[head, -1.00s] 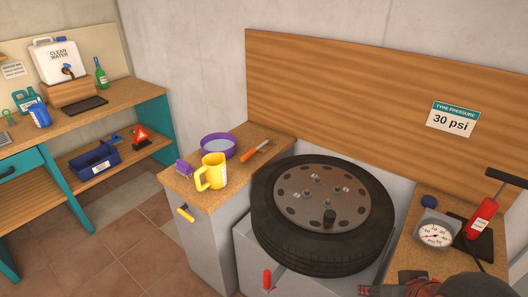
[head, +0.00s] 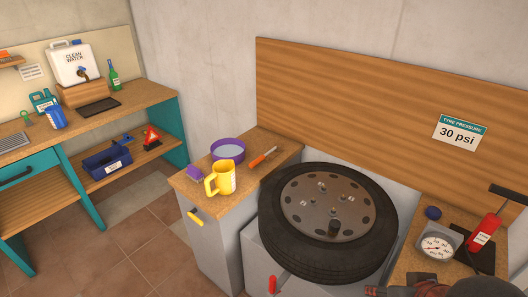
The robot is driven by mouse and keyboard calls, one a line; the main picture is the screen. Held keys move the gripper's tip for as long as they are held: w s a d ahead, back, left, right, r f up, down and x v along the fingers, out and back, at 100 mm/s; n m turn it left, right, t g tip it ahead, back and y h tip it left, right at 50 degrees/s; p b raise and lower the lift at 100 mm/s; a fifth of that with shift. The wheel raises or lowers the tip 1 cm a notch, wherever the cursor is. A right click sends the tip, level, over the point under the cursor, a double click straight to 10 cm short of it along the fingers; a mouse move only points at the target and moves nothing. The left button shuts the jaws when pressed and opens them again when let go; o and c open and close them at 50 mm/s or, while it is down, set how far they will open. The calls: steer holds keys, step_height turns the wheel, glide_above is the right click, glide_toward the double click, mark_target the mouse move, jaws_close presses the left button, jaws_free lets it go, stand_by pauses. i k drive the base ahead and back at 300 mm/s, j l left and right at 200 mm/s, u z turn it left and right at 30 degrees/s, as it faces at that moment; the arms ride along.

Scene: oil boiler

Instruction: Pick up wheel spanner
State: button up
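I cannot make out a wheel spanner for sure in the head view. A black tyre on a grey steel wheel (head: 325,203) lies flat on a grey stand, with several studs and a dark knob on its face. An orange-handled tool (head: 263,156) lies on the wooden counter left of the wheel; it looks more like a screwdriver. My gripper (head: 385,291) seems to show only as a dark, reddish shape cut off by the bottom edge, in front of the right counter. Its fingers are not clear, and I see nothing held in it.
A yellow jug (head: 221,179), a purple bowl (head: 228,151) and a purple brush (head: 195,173) share the left counter. A pressure gauge (head: 436,246) and a red pump (head: 485,232) stand on the right counter. A workbench (head: 110,115) is at the far left, with open tiled floor before it.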

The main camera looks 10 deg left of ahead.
mark_target(252, 165)
steer(key=i+j, duration=0.2)
steer(key=j, duration=0.15)
steer(key=i+j, duration=0.2)
steer(key=i+j+z, duration=0.1)
steer(key=j, duration=0.35)
steer(key=i+j, duration=0.25)
steer(key=i+j+z, duration=0.1)
steer(key=j, duration=0.3)
steer(key=i+j, duration=0.2)
steer(key=j, duration=0.15)
steer(key=i+j, duration=0.2)
steer(key=j, duration=0.2)
steer(key=l+z, duration=0.05)
